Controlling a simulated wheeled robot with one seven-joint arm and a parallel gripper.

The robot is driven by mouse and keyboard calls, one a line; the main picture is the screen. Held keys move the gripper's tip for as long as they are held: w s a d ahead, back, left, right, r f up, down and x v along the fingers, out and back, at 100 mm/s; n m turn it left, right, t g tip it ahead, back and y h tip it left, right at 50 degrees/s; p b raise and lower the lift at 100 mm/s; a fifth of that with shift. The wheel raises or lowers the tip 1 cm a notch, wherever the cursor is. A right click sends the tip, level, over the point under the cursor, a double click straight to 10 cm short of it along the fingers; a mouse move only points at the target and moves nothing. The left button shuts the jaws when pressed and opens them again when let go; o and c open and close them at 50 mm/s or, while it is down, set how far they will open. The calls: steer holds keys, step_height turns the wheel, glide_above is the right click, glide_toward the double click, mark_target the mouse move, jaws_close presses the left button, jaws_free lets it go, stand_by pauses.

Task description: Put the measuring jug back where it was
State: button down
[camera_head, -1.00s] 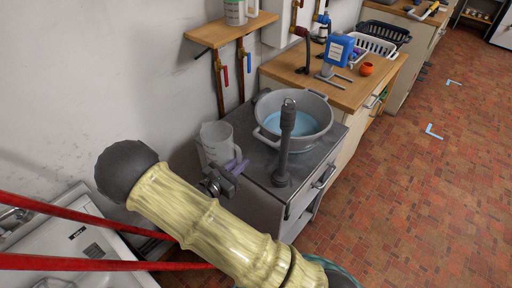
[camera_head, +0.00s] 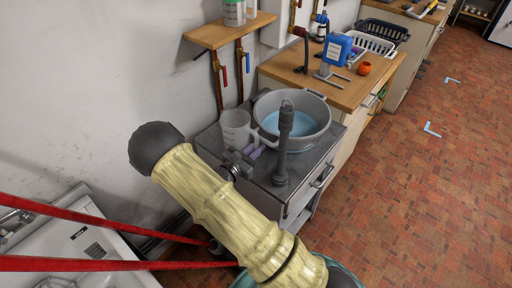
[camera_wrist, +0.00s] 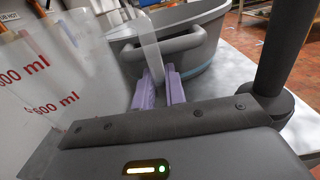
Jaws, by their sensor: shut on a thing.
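The clear measuring jug (camera_head: 235,130) is upright at the wall side of the grey cabinet top (camera_head: 262,170), close to the left of the grey tub (camera_head: 315,112). I cannot tell whether its base touches the top. My gripper (camera_head: 262,147) is shut on the jug's handle from the front right. In the wrist view the purple fingers (camera_wrist: 161,90) are on either side of the pale handle (camera_wrist: 150,62). The jug's wall with red markings (camera_wrist: 50,95) fills the left of that view. Its base is hidden there.
A wooden shelf (camera_head: 212,34) is on the wall above. A wooden counter (camera_head: 345,92) with a blue device (camera_head: 337,48) and an orange cup (camera_head: 364,68) lies beyond.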

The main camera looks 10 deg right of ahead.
steer(key=shift+f, duration=0.15)
steer(key=c, duration=1.5)
jaws_free()
steer(key=shift+o, duration=0.2)
steer(key=shift+r, duration=0.25)
steer(key=shift+s+a+f, duration=0.1)
steer(key=shift+s+a, duration=0.1)
steer(key=shift+a, duration=0.15)
steer(key=b+v, duration=0.1)
steer(key=v, duration=1)
steer(key=shift+s+b, duration=0.15)
steer(key=shift+b, duration=0.2)
